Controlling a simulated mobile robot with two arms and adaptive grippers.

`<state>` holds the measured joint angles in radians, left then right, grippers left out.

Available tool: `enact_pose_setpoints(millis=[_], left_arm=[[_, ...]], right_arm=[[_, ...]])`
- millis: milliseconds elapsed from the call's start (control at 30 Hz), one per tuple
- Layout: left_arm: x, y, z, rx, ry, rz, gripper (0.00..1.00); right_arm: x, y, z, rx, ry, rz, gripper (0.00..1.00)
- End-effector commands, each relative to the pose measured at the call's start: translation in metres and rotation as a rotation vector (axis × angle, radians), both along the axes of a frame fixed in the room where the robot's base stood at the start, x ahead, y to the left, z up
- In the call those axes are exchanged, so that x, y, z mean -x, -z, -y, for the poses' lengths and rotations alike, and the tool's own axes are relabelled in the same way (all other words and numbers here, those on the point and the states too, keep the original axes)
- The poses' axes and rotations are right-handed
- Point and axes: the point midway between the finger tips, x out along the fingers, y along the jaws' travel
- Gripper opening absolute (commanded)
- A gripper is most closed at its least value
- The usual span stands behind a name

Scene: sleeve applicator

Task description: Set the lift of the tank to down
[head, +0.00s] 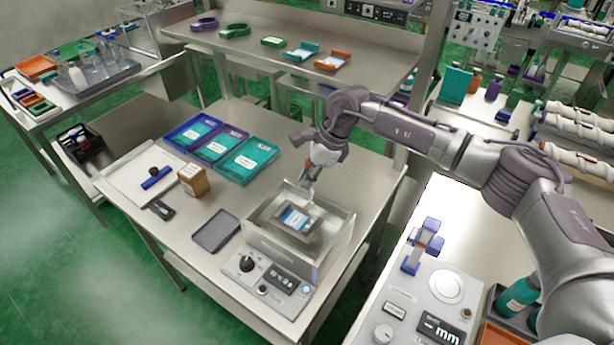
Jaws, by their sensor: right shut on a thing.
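The tank (335,256) is a clear-walled box on the steel table, with a control panel (262,284) at its front. Its lift carries a framed tray (292,221) with a blue and white labelled piece, seen inside the walls. My right gripper (309,186) comes down from above at the tank's back edge. It is shut on what looks like the upright handle of the lift; the fingers hide most of the grip. How deep the tray sits is hard to tell. My left gripper is not in view.
Left of the tank are a dark flat tray (215,232), a brown box (192,181) and a white tray (128,180) with a blue roller. Teal and purple trays (245,160) lie behind. A device with a dial (447,287) stands at the right.

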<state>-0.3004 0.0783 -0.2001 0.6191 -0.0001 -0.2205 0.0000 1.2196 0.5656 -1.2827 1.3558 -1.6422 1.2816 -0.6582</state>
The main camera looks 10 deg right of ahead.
Motion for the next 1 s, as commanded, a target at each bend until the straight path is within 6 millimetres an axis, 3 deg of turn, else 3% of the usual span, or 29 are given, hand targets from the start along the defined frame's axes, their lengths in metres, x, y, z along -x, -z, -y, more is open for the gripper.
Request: enact_pose_setpoints(millis=[433, 800, 833, 967, 1000], left_arm=[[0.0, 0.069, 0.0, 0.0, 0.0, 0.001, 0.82], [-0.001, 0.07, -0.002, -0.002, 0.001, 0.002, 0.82], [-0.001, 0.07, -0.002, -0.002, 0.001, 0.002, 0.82], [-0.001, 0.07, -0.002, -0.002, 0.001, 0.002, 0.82], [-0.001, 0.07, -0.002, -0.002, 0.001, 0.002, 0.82]], right_arm=[[0.001, 0.065, -0.001, 0.0, -0.002, -0.001, 0.0], [0.002, 0.069, 0.0, 0.003, -0.002, -0.005, 0.0], [0.002, 0.069, 0.0, 0.003, -0.002, -0.006, 0.15], [0.002, 0.069, 0.0, 0.003, -0.002, -0.005, 0.37], [0.001, 0.068, 0.0, 0.002, -0.002, -0.004, 0.37]])
